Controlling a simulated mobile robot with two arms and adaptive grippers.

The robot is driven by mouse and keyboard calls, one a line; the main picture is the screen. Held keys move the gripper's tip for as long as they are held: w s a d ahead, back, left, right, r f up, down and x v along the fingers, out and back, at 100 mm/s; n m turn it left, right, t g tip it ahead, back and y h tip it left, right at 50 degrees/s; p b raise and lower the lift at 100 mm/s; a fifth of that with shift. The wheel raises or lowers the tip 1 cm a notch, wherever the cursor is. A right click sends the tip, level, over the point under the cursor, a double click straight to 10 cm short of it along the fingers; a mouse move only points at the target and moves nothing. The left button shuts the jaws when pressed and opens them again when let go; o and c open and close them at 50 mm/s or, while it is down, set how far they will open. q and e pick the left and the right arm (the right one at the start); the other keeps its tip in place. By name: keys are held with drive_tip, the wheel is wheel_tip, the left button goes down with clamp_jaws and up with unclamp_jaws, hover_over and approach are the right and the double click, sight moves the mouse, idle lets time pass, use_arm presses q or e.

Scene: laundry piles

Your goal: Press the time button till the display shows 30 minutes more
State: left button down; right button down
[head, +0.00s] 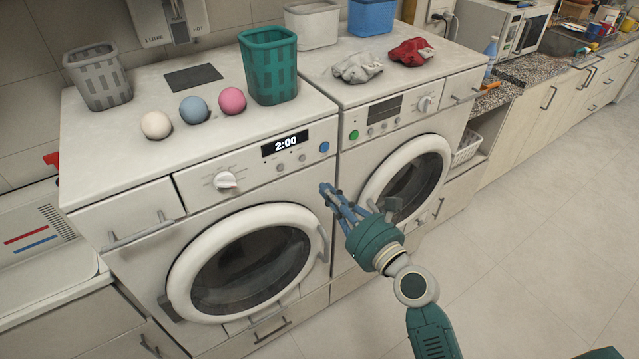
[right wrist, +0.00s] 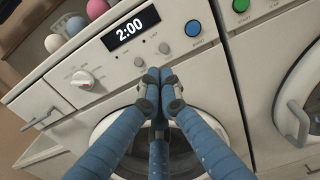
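The left washing machine (head: 150,210) has a black display (head: 285,144) reading 2:00, also legible in the right wrist view (right wrist: 130,30). Small grey buttons (head: 279,168) sit below it; their labels are too small to read. In the right wrist view, two of these buttons (right wrist: 164,47) show just beyond my fingertips. A blue button (head: 324,147) is to the right of the display. My right gripper (head: 327,188) is in front of the machine, below the panel's right end. Its fingertips (right wrist: 160,76) are together with nothing between them. Contact with a button is not visible. My left gripper is out of view.
A white dial (head: 225,180) is left of the display. The right machine has a dark display (head: 385,108) and a green button (head: 354,134). Three balls (head: 194,109), a teal basket (head: 270,68) and a grey basket (head: 98,78) stand on top. Floor at right is clear.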

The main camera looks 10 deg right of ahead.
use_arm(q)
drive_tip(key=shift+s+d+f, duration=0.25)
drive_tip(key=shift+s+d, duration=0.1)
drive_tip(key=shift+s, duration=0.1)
use_arm(e)
drive_tip(key=v, duration=0.3)
drive_tip(key=shift+d, duration=0.1)
drive_tip(key=shift+r, duration=0.1)
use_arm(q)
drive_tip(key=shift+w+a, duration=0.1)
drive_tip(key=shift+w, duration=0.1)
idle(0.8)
